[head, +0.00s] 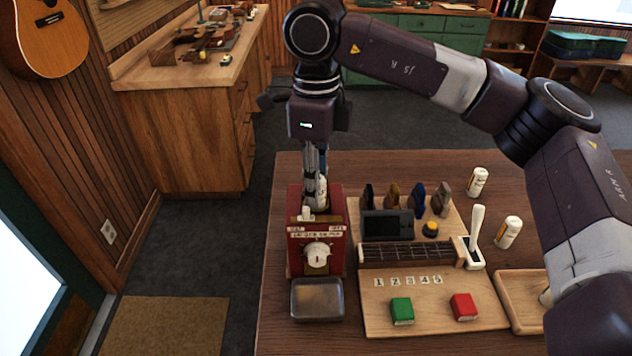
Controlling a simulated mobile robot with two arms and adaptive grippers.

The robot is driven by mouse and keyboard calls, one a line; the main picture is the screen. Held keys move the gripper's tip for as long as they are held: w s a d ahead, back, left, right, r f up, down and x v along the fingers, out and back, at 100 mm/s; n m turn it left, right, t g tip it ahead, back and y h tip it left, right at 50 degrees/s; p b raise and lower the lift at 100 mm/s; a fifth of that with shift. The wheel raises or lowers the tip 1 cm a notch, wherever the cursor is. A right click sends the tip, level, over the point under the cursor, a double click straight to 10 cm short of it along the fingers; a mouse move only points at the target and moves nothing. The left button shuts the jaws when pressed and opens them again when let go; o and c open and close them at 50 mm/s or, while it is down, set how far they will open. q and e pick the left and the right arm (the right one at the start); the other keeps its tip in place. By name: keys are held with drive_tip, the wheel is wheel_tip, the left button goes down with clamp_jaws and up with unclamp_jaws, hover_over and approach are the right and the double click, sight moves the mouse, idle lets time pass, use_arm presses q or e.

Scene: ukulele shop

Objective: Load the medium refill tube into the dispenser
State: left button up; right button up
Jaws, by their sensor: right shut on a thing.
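The red dispenser (300,262) stands upright at the table's left side, with a white knob (318,254) on its front and a metal tray (318,300) before it. My right gripper (318,178) points down over the dispenser's top, shut on a white refill tube (321,194). The tube stands roughly upright at the dispenser's top; its lower end is hidden, so I cannot tell how deep it sits. Two other white tubes, one at the back (477,183) and one nearer (508,232), stand on the right. I cannot read the sizes. My left gripper is out of view.
A wooden board (375,318) right of the dispenser carries a small fretboard, a dark screen, a white lever (477,228), a green block (402,311) and a red block (464,306). A wooden tray (515,298) lies at right, partly behind my arm.

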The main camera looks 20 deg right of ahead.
drive_tip(key=shift+f, duration=0.2)
drive_tip(key=o, duration=0.9)
drive_tip(key=shift+c, duration=0.2)
drive_tip(key=shift+r, duration=0.1)
drive_tip(key=shift+r+p, duration=3.5)
drive_tip(key=shift+r, duration=2)
drive_tip(key=shift+f, duration=0.1)
